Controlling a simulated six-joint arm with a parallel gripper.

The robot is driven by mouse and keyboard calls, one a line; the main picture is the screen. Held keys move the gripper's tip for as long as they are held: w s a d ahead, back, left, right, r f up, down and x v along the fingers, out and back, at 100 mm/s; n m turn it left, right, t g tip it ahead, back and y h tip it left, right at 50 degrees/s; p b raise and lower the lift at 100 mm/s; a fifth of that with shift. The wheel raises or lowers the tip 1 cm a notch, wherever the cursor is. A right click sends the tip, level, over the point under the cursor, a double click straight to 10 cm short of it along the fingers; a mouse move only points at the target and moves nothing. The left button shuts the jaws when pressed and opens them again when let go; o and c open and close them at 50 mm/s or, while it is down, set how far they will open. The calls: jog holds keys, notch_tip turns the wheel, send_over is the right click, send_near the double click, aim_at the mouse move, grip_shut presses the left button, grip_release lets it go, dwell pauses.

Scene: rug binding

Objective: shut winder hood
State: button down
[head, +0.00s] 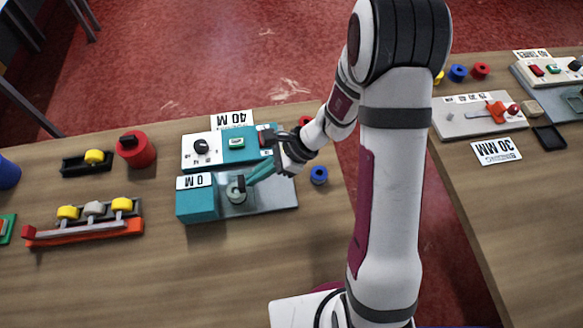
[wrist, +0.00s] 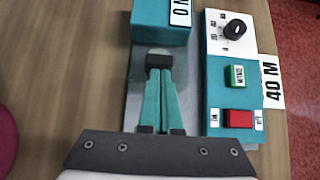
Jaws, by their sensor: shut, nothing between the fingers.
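The winder has a grey base plate (head: 275,197) and a teal box-shaped hood (head: 197,207) at its left end, beside a "0 M" label. In the wrist view the hood (wrist: 160,22) is at the top, and the bare plate (wrist: 137,92) shows below it. A pale green round part (head: 236,196) is on the plate, right of the hood and open to view. My gripper (head: 241,183) reaches down over this part with its teal fingers together and empty. In the wrist view its dark fingertips (wrist: 159,62) are just short of the hood; I cannot tell whether they touch anything.
A control panel (head: 215,150) with a knob, a green button and a red switch stands along the winder's far side. A blue spool (head: 319,175) is at its right. A red spool (head: 136,150) and a rack (head: 85,225) of spools are left. Table in front is clear.

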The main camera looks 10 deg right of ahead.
jog(key=shift+a, duration=0.3)
jog(key=d, duration=0.3)
jog(key=d+r, duration=0.1)
jog(key=d, duration=0.1)
jog(key=shift+w+d, duration=0.1)
jog(key=shift+d, duration=0.15)
jog(key=v, duration=0.9)
jog(key=s+a+r+n+h, duration=0.1)
jog(key=s+r+n+h, duration=0.2)
jog(key=s+n, duration=0.3)
jog(key=s+a+r+n+h, duration=0.2)
jog(key=s+r+n+h, duration=0.2)
jog(key=s, duration=0.9)
jog(key=shift+s+r+n, duration=0.3)
jog(key=shift+r+n, duration=0.15)
jog(key=shift+n, duration=0.75)
jog(key=shift+a, duration=0.1)
